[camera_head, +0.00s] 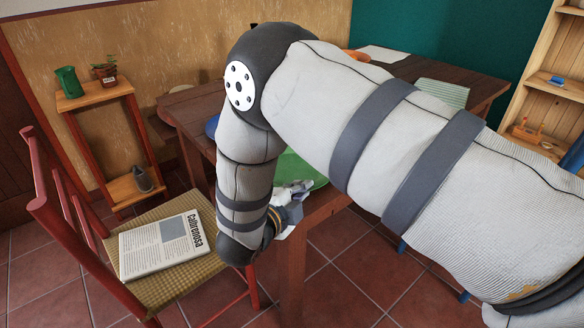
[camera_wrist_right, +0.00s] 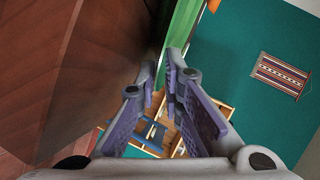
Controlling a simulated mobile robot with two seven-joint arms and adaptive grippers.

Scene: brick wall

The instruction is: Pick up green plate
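The green plate (camera_head: 306,172) shows in the head view at the near edge of the wooden table, partly hidden behind my right arm. My right gripper (camera_head: 290,196) is at the plate's near edge, partly hidden by my own wrist. In the right wrist view the plate (camera_wrist_right: 184,38) is seen nearly edge-on, just past the fingertips and roughly in line with the gap between them. The fingers of my right gripper (camera_wrist_right: 161,76) stand apart, with nothing clearly clamped between them. I cannot tell whether they touch the plate. My left gripper is not in view.
The wooden table (camera_head: 192,110) is mostly covered by my arm. A blue item (camera_head: 211,127) and a striped green item (camera_head: 442,93) lie on it. A red chair (camera_head: 165,290) with a newspaper (camera_head: 160,246) stands at left. A small shelf (camera_head: 100,96) is behind it.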

